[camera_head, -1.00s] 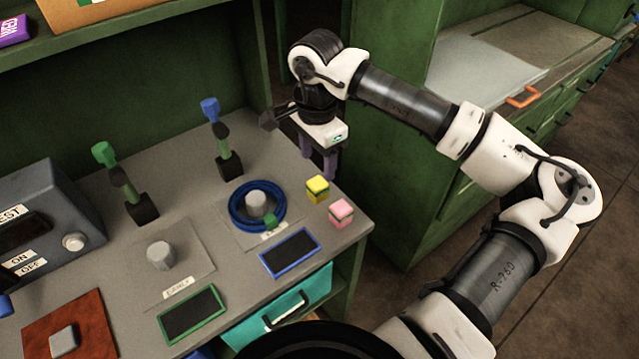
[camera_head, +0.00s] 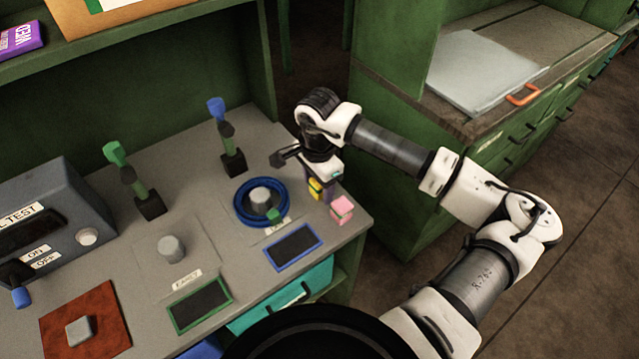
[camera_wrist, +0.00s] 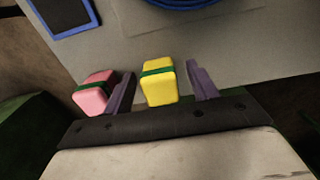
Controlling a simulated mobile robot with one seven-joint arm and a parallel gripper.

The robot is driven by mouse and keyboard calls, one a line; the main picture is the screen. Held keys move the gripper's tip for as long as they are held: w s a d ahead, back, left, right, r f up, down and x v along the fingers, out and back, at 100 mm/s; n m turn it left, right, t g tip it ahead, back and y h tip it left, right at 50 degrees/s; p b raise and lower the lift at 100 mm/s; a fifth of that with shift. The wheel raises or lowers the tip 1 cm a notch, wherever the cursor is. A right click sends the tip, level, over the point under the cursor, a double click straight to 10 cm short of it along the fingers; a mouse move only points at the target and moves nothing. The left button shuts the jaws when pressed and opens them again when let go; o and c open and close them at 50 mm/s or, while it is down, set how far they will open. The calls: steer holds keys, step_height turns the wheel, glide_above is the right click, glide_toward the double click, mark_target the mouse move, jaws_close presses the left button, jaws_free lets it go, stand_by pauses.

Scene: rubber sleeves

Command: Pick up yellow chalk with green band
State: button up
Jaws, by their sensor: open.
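The yellow chalk with a green band (camera_wrist: 159,86) stands between the two open fingers of my gripper (camera_wrist: 161,88) in the wrist view. A gap shows on each side of it, and the jaws are not closed on it. In the head view my gripper (camera_head: 317,188) is low over the right end of the bench, and the yellow chalk (camera_head: 315,190) is partly hidden by a finger. A pink chalk with a green band (camera_wrist: 94,94) is just outside the left finger in the wrist view. It also shows in the head view (camera_head: 342,208).
A blue ring (camera_head: 240,213) lies around a grey peg (camera_head: 261,198) left of the gripper. A blue-framed slate (camera_head: 293,247) lies in front. Upright stands with a blue top (camera_head: 217,106) and a green top (camera_head: 115,152) are further left. The bench edge is close on the right.

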steer(key=c, duration=1.1)
step_height(320, 180, up, 20)
steer(key=b, duration=0.4)
